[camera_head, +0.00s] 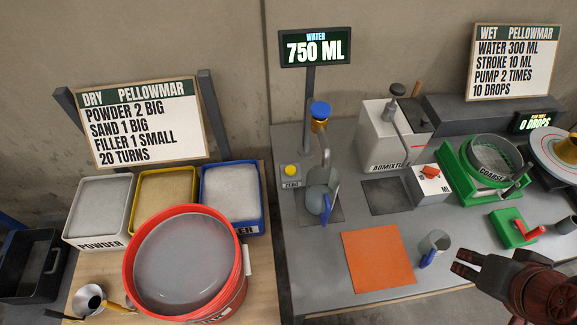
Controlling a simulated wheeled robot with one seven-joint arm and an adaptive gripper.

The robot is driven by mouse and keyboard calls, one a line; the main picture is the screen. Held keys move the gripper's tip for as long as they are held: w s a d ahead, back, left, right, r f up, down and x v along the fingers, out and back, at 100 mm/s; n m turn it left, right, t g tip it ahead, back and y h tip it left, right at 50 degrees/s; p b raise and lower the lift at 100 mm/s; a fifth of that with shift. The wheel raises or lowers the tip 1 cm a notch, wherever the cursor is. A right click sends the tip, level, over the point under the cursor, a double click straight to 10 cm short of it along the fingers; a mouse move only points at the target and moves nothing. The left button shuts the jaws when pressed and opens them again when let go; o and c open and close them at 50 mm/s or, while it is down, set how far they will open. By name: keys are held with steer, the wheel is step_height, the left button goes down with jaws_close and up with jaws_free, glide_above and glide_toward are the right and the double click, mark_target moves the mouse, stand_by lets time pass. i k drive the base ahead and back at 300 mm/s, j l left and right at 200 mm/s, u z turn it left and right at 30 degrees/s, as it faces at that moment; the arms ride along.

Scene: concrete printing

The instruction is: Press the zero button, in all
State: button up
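The zero button (291,170) is a yellow round cap on a small pale box with a label, at the left of the grey bench. The water display (315,50) on a post above it reads 750 ML. A clear jug with a blue handle (325,207) stands under the water tap (320,118), just right of the button. My gripper (459,263) is at the lower right, far from the button, with its dark fingers pointing left. Its fingers are small and dark, so I cannot tell whether they are apart. Nothing is seen between them.
An orange mat (378,259) and a small blue-handled jug (434,247) lie between my gripper and the button. The white admixture container (388,133), green sieve stand (455,170) and wet recipe board (514,62) are behind. A red bucket (240,262) and powder bins stand left.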

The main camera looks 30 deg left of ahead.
mark_target(290, 169)
steer(key=u, duration=1.5)
